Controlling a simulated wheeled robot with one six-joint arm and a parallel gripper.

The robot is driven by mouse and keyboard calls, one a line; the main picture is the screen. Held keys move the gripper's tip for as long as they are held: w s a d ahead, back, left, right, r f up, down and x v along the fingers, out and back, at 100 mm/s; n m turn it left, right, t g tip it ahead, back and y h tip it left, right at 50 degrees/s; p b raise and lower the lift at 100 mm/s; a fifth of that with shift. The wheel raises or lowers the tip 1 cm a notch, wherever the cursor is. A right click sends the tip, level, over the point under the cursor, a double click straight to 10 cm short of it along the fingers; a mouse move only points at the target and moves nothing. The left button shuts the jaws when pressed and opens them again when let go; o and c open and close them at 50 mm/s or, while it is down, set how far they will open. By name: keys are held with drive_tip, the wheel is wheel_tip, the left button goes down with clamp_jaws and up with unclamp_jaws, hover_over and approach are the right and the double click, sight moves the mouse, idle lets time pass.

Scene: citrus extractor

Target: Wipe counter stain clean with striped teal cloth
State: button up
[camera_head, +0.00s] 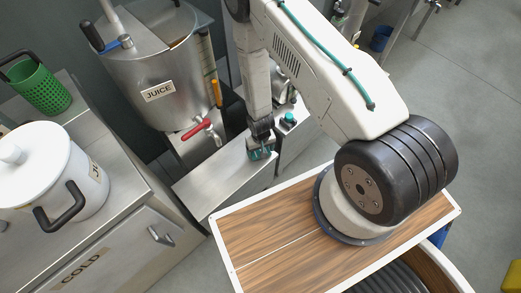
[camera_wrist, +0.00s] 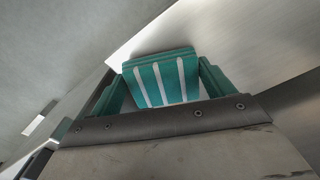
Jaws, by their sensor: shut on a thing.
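The striped teal cloth (camera_wrist: 160,80), folded, with white stripes, is clamped between the teal fingers of my gripper (camera_wrist: 163,88) in the wrist view. In the head view the cloth (camera_head: 261,155) shows small under my gripper (camera_head: 262,149), at the metal counter (camera_head: 222,182) below the juice tank. I cannot tell whether the cloth touches the counter or is slightly above it. No stain can be made out on the visible counter; the arm and cloth hide part of it.
A steel juice tank (camera_head: 155,65) with a red-handled tap (camera_head: 197,130) stands behind the counter, left of my arm. A white pot (camera_head: 50,172) and a green basket (camera_head: 40,88) stand on the cold cabinet at left. The counter's front left part is clear.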

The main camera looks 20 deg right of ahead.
drive_tip(key=shift+f, duration=0.7)
drive_tip(key=o, duration=0.8)
drive_tip(key=shift+o, duration=0.2)
drive_tip(key=shift+r, duration=0.35)
drive_tip(key=c, duration=0.9)
